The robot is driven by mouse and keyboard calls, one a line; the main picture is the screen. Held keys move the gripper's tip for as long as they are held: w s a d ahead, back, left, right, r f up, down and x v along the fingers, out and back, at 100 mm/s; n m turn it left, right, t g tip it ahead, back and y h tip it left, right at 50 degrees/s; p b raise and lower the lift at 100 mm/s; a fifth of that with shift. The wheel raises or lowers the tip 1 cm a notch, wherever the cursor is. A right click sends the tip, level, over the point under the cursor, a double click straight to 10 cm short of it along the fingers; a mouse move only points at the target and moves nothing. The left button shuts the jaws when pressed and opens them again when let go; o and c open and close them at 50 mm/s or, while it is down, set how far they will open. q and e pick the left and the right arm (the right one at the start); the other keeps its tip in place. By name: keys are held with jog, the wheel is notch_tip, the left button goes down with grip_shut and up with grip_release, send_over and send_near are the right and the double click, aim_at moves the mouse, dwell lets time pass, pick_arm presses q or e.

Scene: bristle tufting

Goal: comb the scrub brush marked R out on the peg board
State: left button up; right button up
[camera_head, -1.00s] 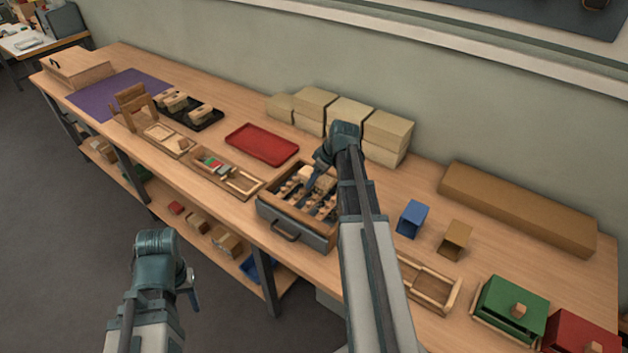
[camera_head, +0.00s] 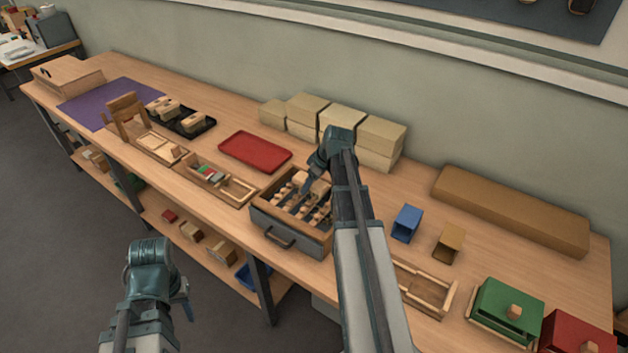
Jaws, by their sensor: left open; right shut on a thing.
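My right gripper (camera_head: 306,190) reaches down into a grey-fronted wooden box (camera_head: 262,217) with a front handle. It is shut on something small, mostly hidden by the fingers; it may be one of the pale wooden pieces. Several knob-like wooden pieces (camera_head: 283,195) stand in rows in the box. I cannot tell whether these are brushes or pegs. My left gripper (camera_head: 185,303) is open and empty, low in front of the bench. Several pale blocks, perhaps brushes (camera_head: 193,122), lie on a black tray (camera_head: 210,127). No R mark is readable. An upright wooden stand (camera_head: 127,115) is at left.
A red tray (camera_head: 255,151) lies behind the box. Stacked pale boxes (camera_head: 318,109) stand by the wall. A blue cup (camera_head: 407,222) and a brown cup (camera_head: 448,243) stand right of my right arm. A long brown block (camera_head: 510,210) lies along the wall.

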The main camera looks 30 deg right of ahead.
jog(key=shift+s+a, duration=0.3)
jog(key=shift+a, duration=0.45)
jog(key=shift+s+a+f, duration=0.1)
jog(key=shift+s+a, duration=0.2)
jog(key=shift+a, duration=0.35)
jog(key=shift+s+a+r, duration=0.1)
jog(key=shift+s+a, duration=0.15)
jog(key=shift+a, duration=0.35)
jog(key=shift+s+a+f, duration=0.1)
jog(key=shift+s+a, duration=0.2)
jog(key=shift+a, duration=0.35)
jog(key=shift+w+d, duration=0.1)
jog(key=shift+d, duration=0.05)
jog(key=shift+w+d, duration=0.25)
jog(key=shift+d, duration=0.35)
jog(key=shift+w+d, duration=0.3)
jog(key=shift+d, duration=0.3)
jog(key=shift+w+d, duration=0.25)
jog(key=shift+d, duration=0.35)
